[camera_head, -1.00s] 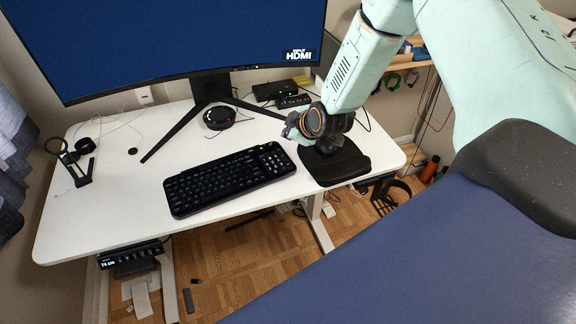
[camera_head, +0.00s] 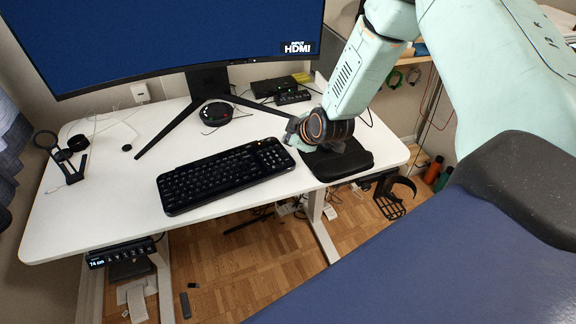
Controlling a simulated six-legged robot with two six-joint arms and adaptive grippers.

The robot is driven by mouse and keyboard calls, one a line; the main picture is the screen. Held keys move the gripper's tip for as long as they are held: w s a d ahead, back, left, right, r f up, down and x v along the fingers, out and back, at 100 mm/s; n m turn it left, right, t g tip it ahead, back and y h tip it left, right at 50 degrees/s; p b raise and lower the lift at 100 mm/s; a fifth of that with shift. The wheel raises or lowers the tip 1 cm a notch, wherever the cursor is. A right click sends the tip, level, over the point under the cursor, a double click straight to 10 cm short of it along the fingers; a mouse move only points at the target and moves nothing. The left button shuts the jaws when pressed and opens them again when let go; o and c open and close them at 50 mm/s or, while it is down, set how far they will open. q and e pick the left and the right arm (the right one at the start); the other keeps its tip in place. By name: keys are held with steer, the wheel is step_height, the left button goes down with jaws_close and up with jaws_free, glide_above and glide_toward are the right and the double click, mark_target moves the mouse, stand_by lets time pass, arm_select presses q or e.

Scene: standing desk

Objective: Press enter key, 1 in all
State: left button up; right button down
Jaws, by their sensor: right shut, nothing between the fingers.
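A black keyboard (camera_head: 222,178) lies at a slant on the white desk, its number pad end up and to the right. The enter key is too small to make out. My right gripper (camera_head: 289,139) is at the end of the arm from the upper right. It is shut and empty, just beyond the keyboard's right end, over or beside the black mouse pad. I cannot tell how high it is above the desk. My left gripper is not in view.
The white desk (camera_head: 110,215) has free room left of the keyboard. A large monitor (camera_head: 170,40) stands behind on a black splayed stand. A black mouse pad (camera_head: 345,163) lies right of the keyboard. A black round device (camera_head: 216,113), small boxes and a black holder (camera_head: 70,160) stand around.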

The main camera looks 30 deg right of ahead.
mark_target(283, 154)
steer(key=f+b, duration=0.2)
steer(key=f, duration=0.1)
steer(key=shift+w+a+f, duration=0.1)
steer(key=shift+w+f, duration=0.05)
steer(key=shift+w, duration=0.05)
steer(key=shift+s+f+b, duration=0.15)
steer(key=shift+f+b, duration=0.4)
steer(key=shift+f, duration=0.1)
stand_by(0.8)
steer(key=shift+f, duration=0.3)
